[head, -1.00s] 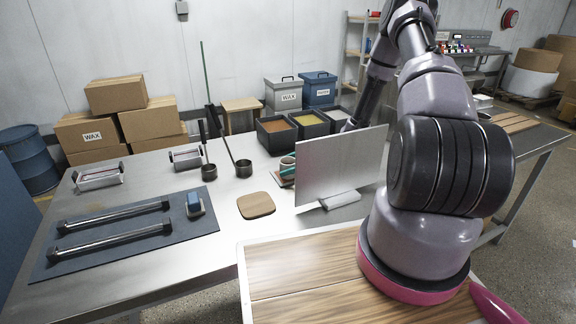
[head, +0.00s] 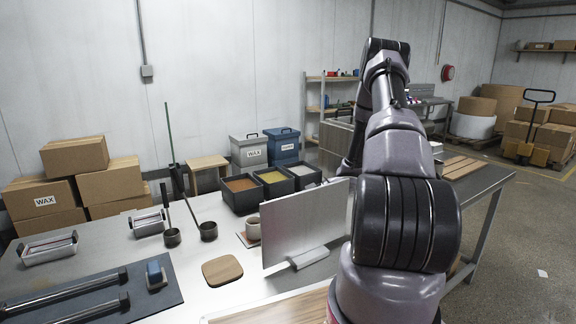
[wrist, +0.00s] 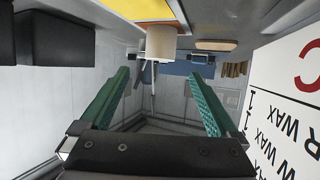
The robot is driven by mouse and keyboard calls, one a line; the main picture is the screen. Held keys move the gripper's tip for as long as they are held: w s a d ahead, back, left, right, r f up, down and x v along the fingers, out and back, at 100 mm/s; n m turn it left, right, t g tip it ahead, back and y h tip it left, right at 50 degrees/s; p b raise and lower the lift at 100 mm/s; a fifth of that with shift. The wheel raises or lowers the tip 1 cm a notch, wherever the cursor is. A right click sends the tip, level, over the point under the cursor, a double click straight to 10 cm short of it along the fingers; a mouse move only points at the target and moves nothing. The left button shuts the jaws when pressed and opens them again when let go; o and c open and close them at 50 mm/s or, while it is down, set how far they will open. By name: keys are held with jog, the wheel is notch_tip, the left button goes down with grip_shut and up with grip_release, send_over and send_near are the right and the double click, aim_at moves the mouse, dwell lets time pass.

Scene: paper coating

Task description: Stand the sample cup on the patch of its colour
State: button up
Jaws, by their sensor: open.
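The sample cup (head: 253,226) is small and beige, and stands on a flat mat on the table, left of an upright metal panel. In the head view my gripper is hidden behind the panel and my arm.
The upright panel (head: 300,228) stands close to the cup. A white board with WAX lettering (wrist: 290,105) fills the right of the wrist view. Three filled bins (head: 272,183) stand behind the cup. Two ladles (head: 208,231) and a wooden board (head: 222,270) lie to the left.

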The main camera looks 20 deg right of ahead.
jog(key=w+d+r+m+t+h, duration=0.2)
jog(key=w+r+t+h, duration=0.1)
jog(key=w+r, duration=0.25)
jog(key=w+d+r+m+t+h, duration=0.2)
jog(key=w+r+h, duration=0.25)
jog(key=r, duration=0.25)
jog(key=s+d+r+m+t+h, duration=0.1)
jog(key=d+r+m+t+h, duration=0.15)
jog(key=r, duration=0.55)
jog(key=s+d+r+m+t+h, duration=0.1)
jog(key=r+m+h, duration=0.3)
jog(key=r, duration=0.5)
jog(key=s+a+r+m+g+h, duration=0.15)
jog(key=s+r+m, duration=0.55)
jog(key=s, duration=0.7)
jog(key=s+a+m+g+y, duration=0.1)
jog(key=s+a+y, duration=0.1)
jog(key=s+a, duration=0.3)
jog(key=s+a+r+m+g+y, duration=0.1)
jog(key=s+a, duration=0.5)
jog(key=s, duration=0.6)
jog(key=shift+r+g+y, duration=0.25)
jog(key=shift+g+y, duration=0.05)
jog(key=shift+y, duration=0.45)
jog(key=shift+m, duration=0.25)
